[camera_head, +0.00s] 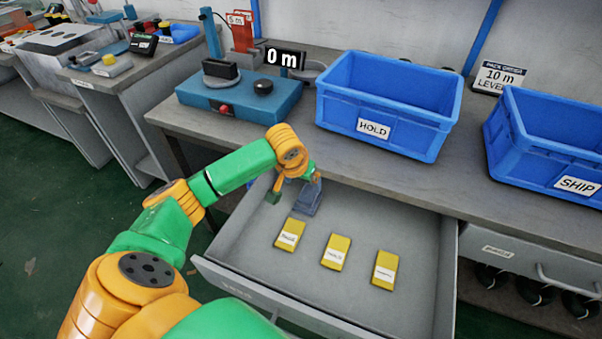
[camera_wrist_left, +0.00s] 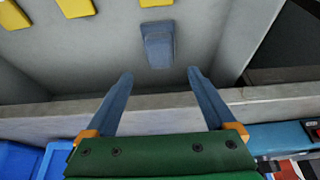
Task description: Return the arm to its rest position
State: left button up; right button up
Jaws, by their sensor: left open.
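My left arm comes in from the left in the head view. Its gripper (camera_head: 292,186) is over the back left part of the open drawer, partly hidden by the wrist. In the left wrist view the gripper (camera_wrist_left: 160,75) is open, with nothing between its two blue-grey fingers. A blue-grey block (camera_wrist_left: 158,45) lies in the drawer beyond the fingertips, apart from them in that view. It also shows in the head view (camera_head: 308,199), close to the gripper. My right gripper is not in view.
The pulled-out drawer (camera_head: 400,225) holds three yellow labelled pieces (camera_head: 335,251). On the bench above stand a blue tester (camera_head: 240,100) with a "0 m" display (camera_head: 284,58), a blue HOLD bin (camera_head: 388,110) and a blue SHIP bin (camera_head: 545,145).

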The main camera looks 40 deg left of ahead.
pick_arm(q)
jog(key=shift+v, duration=1.25)
